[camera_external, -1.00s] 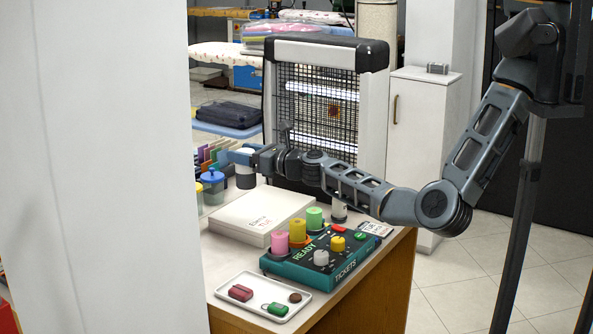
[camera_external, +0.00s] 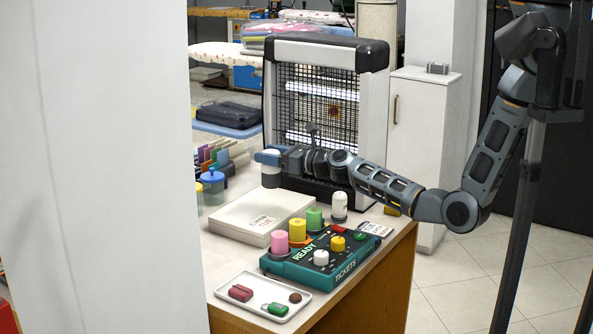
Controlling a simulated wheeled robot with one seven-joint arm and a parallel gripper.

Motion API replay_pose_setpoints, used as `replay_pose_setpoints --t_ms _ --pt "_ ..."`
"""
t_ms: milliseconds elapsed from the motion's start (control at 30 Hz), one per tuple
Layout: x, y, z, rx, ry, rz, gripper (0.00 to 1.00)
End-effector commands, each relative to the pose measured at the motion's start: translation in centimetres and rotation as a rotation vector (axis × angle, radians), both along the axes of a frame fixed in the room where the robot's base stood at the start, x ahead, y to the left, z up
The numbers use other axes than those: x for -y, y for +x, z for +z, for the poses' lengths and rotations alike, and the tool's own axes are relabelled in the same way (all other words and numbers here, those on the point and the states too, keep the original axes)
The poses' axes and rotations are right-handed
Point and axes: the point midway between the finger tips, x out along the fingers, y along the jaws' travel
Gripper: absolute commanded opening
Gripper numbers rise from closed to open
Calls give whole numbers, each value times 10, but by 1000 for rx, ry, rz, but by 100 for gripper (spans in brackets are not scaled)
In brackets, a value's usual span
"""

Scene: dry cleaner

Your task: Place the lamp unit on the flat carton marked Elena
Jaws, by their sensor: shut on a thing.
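My gripper (camera_external: 268,157), with blue fingers, is shut on a small white cylinder (camera_external: 270,180), apparently the lamp unit. It is held upright. The flat carton marked Elena (camera_external: 238,214) is a low white box with a small printed label on top, lying on the counter. The held unit shows just above the carton's back edge in the picture, apparently in the air; its exact height and depth over the carton cannot be told. The fingers hide the unit's upper part.
A teal ticket box (camera_external: 320,258) with coloured cylinders stands in front of the carton. A white tray (camera_external: 263,292) holds small items. A white canister (camera_external: 339,206) stands to the right, a blue-lidded jar (camera_external: 213,188) to the left. A caged heater (camera_external: 325,50) rises behind.

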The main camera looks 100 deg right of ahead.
Motion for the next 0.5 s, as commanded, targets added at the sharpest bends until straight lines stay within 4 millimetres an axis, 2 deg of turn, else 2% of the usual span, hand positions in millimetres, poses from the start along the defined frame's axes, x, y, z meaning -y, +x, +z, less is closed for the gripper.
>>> replay_pose_setpoints --t_ms 33,100,267,500 --pt "1 0 -16 0 0 -1 27" --pt "1 0 -25 0 0 -1 27" --pt "0 0 -36 3 -1 0 27" --pt "1 0 -67 2 -1 -1 27"
